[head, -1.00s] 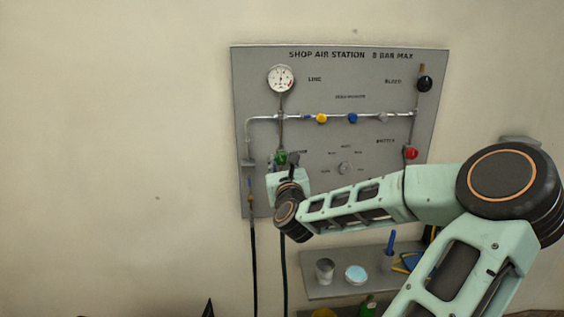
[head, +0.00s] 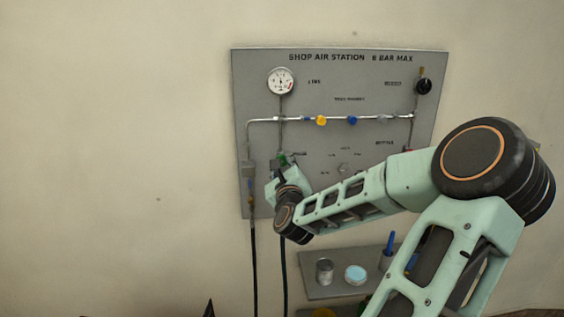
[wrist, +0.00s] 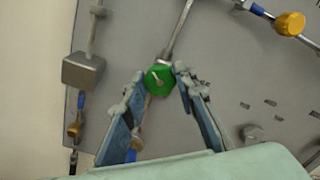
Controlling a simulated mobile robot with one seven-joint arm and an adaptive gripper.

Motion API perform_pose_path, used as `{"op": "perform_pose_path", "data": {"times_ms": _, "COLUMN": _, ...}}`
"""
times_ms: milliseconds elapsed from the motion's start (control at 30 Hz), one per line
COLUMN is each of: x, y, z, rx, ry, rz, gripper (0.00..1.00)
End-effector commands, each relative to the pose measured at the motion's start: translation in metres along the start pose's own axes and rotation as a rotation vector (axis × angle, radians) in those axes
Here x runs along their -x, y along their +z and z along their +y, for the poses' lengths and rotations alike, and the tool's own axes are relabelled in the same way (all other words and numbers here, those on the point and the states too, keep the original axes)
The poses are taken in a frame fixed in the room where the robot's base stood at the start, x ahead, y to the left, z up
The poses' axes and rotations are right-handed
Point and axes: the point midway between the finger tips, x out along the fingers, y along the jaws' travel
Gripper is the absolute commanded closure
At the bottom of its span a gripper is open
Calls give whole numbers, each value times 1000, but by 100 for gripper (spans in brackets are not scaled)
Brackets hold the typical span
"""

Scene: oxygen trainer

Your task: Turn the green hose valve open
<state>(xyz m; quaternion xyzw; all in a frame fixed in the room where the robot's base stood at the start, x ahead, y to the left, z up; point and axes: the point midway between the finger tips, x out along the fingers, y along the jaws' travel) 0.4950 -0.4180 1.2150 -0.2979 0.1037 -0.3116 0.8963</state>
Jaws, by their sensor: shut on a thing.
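The green hose valve (wrist: 158,80) is a small round knob on the grey panel, with a pale mark on its face. In the wrist view my gripper (wrist: 159,73) has one finger on each side of it, shut on the knob at the fingertips. In the head view the green valve (head: 283,159) shows only in part above my gripper (head: 281,168), at the panel's lower left. The valve's exact turn angle is hard to read.
The grey panel (head: 335,75) carries a gauge (head: 281,81), a pipe with yellow (head: 321,120) and blue (head: 352,120) knobs, and a black knob (head: 424,86). A shelf (head: 325,288) below holds a can (head: 325,270) and other items. My arm partly covers the red knob.

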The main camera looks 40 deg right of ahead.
Motion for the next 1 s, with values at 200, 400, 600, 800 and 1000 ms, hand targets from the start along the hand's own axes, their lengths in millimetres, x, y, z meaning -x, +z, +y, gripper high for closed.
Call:
{"op": "perform_pose_path", "data": {"times_ms": 200, "x": 0, "y": 2, "z": 0, "rx": 211, "ry": 1, "rz": -2, "gripper": 98}}
{"op": "perform_pose_path", "data": {"times_ms": 400, "x": 0, "y": 1, "z": 1, "rx": 402, "ry": 0, "rz": -2, "gripper": 98}}
{"op": "perform_pose_path", "data": {"times_ms": 600, "x": 0, "y": 0, "z": 1, "rx": 592, "ry": 0, "rz": -3, "gripper": 98}}
{"op": "perform_pose_path", "data": {"times_ms": 800, "x": 0, "y": 1, "z": 2, "rx": 782, "ry": -2, "rz": -5, "gripper": 98}}
{"op": "perform_pose_path", "data": {"times_ms": 1000, "x": 0, "y": 0, "z": 3, "rx": 971, "ry": -4, "rz": -4, "gripper": 98}}
